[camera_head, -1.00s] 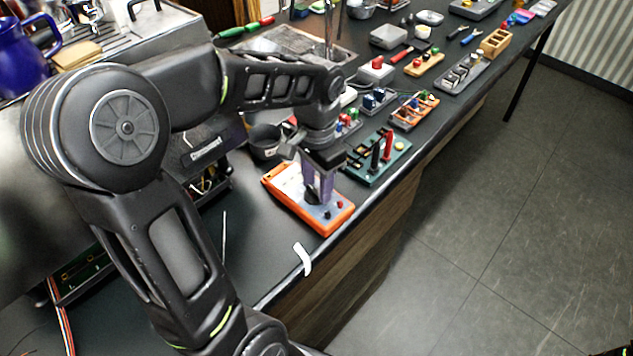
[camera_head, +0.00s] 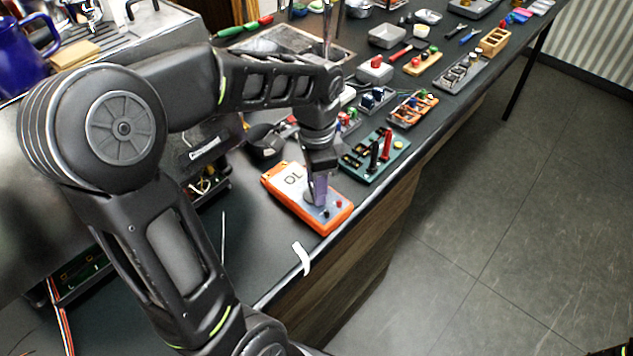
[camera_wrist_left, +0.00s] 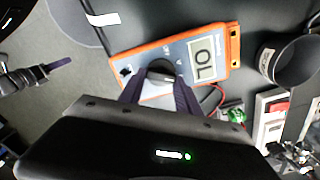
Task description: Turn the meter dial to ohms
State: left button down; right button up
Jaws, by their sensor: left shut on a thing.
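The orange meter (camera_head: 276,191) lies flat near the table's front edge, its display facing up and reading "OL". It also shows in the left wrist view (camera_wrist_left: 231,68), with the display (camera_wrist_left: 203,61) upside down there. My left gripper (camera_head: 318,203) points down onto the meter's face. In the left wrist view its fingers (camera_wrist_left: 158,80) are shut on the dark round dial (camera_wrist_left: 160,68), which they partly hide. The dial's pointer setting cannot be read. My right gripper does not show clearly in the head view; a gripper (camera_wrist_left: 62,64) shows at the left of the wrist view, its state unclear.
A green tray with red and black probes (camera_head: 376,156) stands just right of the meter. A dark cup (camera_head: 265,142) stands behind it. A white strip (camera_head: 302,258) lies over the table's front edge. Bare table lies left of the meter.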

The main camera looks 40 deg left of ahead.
pick_arm(q)
jog(key=c, duration=0.8)
grip_release()
jog(key=shift+c, duration=0.2)
notch_tip(320, 180, up, 8)
jog(key=shift+f+b, duration=0.1)
jog(key=shift+b, duration=0.25)
